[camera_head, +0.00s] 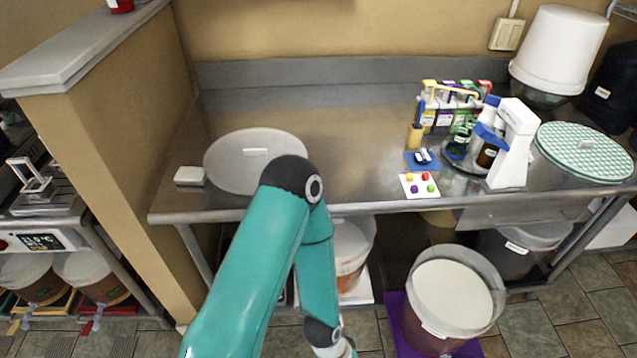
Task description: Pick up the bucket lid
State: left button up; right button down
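A pale, round bucket lid (228,166) lies flat at the left of the steel table (330,110). A small white label or grip sits on its middle. My teal arm, likely the left one, rises in front of the table. Its dark elbow covers the lid's front right edge, and I cannot tell whether they touch. The forearm bends down to a wrist at the bottom edge, and its gripper is out of the picture. My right arm and gripper are not in view. An uncovered bucket (455,300) with pale contents stands on the floor on a purple mat (398,318).
A small white block (189,176) is left of the lid. Bottles, a white device (513,145) and a card with coloured dots (419,186) crowd the table's right half. A green checked round cover (585,152) is far right. The table's middle back is clear.

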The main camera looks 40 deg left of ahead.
aim_at(234, 163)
jog(key=z, duration=1.35)
jog(key=i, duration=0.15)
jog(key=z, duration=3.3)
jog(key=i, duration=0.6)
jog(key=z, duration=5.6)
jog(key=i, duration=0.5)
